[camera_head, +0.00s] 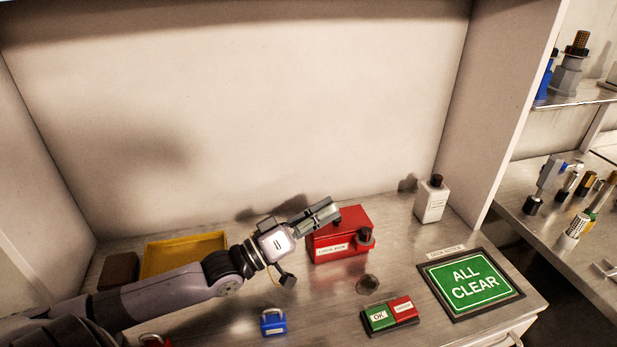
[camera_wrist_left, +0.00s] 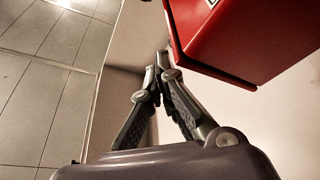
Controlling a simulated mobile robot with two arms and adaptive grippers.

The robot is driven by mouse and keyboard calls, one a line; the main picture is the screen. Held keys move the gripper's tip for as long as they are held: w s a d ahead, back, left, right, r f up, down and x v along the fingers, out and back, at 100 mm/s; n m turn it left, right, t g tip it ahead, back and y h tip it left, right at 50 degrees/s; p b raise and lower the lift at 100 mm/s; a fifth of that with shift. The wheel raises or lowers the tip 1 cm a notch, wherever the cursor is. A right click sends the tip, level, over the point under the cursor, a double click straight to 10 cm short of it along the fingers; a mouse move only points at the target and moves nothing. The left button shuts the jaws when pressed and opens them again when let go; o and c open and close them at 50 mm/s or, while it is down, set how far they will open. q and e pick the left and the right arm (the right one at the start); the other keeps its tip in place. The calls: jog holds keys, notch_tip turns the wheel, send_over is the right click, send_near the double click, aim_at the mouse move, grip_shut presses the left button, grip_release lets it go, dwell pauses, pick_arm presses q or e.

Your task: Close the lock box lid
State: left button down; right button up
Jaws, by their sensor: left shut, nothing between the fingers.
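The red lock box (camera_head: 325,242) stands on the metal counter against the back wall, with a white label on its front. A red panel (camera_head: 353,215) shows at its top; I cannot tell whether the lid is fully down. A dark round knob (camera_head: 366,235) is at its front right. My left gripper (camera_head: 334,208) is shut and empty at the box's upper left, partly hiding it. In the left wrist view the fingers (camera_wrist_left: 160,62) meet at their tips, close beside the red box (camera_wrist_left: 250,40). I cannot tell whether they touch it. My right gripper is not in view.
A yellow tray (camera_head: 185,252) and a brown block (camera_head: 118,270) lie to the left. A blue padlock (camera_head: 273,322), a green and red block (camera_head: 391,314) and an ALL CLEAR sign (camera_head: 471,282) are in front. A white bottle (camera_head: 431,200) stands right of the box.

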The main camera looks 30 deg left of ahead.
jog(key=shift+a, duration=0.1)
pick_arm(q)
jog(key=shift+s+a+f, duration=0.25)
jog(key=shift+s, duration=0.25)
jog(key=s+a, duration=0.6)
jog(key=s, duration=0.6)
jog(key=shift+a+f, duration=0.15)
jog(key=shift+a, duration=0.15)
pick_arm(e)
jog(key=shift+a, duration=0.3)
